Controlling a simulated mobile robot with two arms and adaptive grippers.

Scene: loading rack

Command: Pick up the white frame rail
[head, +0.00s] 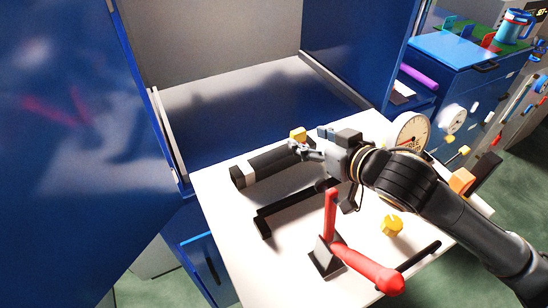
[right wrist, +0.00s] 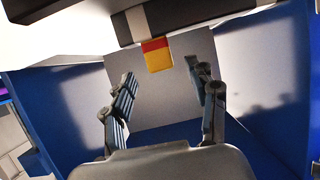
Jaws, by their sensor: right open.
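No rail that is white along its whole length is clear to me on the table. A thick dark bar (head: 275,162) with a white band near its left end lies on the white table. It also shows across the top of the right wrist view (right wrist: 205,14), with a white band. My right gripper (head: 306,149) is open at the bar's far right end, by a small yellow block (head: 298,134). In the right wrist view the open fingers (right wrist: 160,75) stand apart with nothing between them; the red-and-yellow block (right wrist: 158,55) shows beyond. My left gripper is out of view.
A thin black bar (head: 290,208) lies nearer on the table (head: 225,215). A red lever (head: 333,215) on a dark base, a yellow knob (head: 391,226) and a dial (head: 410,132) stand nearby. A blue cabinet (head: 350,45) borders the table behind.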

